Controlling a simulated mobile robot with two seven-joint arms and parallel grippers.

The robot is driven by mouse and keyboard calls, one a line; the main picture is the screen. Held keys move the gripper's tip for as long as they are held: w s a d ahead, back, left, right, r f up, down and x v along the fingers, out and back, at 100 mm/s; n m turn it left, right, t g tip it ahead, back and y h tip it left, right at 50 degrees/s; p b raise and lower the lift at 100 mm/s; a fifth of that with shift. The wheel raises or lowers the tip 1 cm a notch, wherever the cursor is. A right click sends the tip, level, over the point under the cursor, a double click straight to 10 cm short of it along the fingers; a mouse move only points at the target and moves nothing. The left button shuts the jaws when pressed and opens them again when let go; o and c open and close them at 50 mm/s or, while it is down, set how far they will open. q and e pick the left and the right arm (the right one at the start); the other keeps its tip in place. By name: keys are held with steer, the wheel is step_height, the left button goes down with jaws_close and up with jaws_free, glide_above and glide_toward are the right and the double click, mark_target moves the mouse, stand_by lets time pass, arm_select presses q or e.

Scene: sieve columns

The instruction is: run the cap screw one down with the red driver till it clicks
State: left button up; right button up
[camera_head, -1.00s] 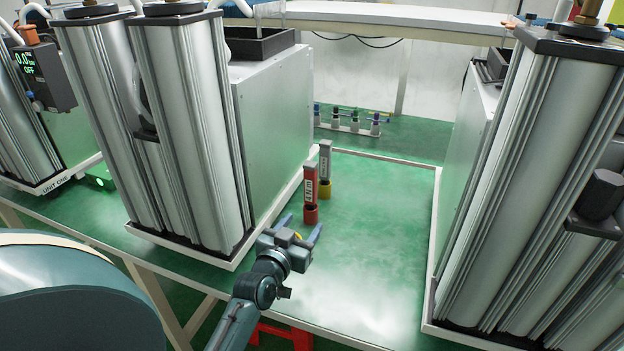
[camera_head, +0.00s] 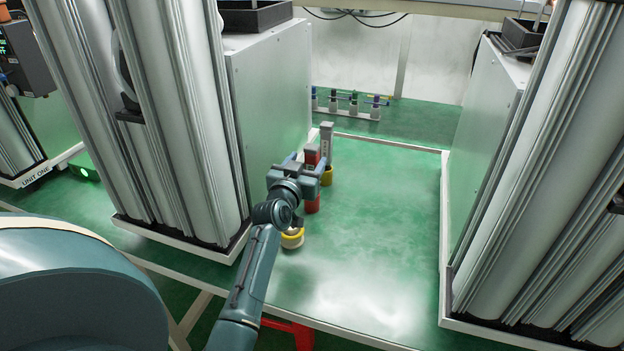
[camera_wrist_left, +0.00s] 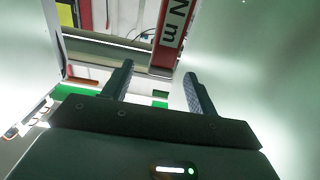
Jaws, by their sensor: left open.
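The red driver (camera_head: 312,205) stands upright on the green bench, its upper part partly hidden by my left gripper. In the left wrist view the red driver (camera_wrist_left: 170,38) shows a white label ending in "N m", just beyond the fingertips. My left gripper (camera_head: 308,162) is open at the red driver; in the left wrist view its two fingers (camera_wrist_left: 158,73) are apart with nothing clearly between them. I cannot tell whether they touch the driver. No cap screw can be made out. The "UNIT ONE" label (camera_head: 36,175) is at the left. My right gripper is not in view.
A yellow-based driver (camera_head: 327,178) stands close behind the red one. A yellow and white round object (camera_head: 292,239) sits on the bench below my wrist. Tall silver columns (camera_head: 180,120) rise left and right. A small rack (camera_head: 346,112) stands behind. The bench's right middle (camera_head: 390,220) is clear.

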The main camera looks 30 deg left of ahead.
mark_target(310, 153)
arm_select(q)
steer(key=b+x, duration=0.3)
steer(key=x, duration=0.2)
steer(key=shift+s+a, duration=0.1)
steer(key=shift+a, duration=0.05)
steer(key=shift+w+a+r, duration=0.1)
steer(key=shift+w+r, duration=0.05)
steer(key=shift+w, duration=0.1)
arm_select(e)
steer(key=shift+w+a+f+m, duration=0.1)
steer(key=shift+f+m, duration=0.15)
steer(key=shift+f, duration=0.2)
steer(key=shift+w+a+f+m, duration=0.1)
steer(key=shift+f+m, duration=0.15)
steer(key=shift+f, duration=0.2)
arm_select(q)
jaws_close()
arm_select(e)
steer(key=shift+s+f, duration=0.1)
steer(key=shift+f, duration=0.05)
arm_select(q)
steer(key=shift+r, duration=0.1)
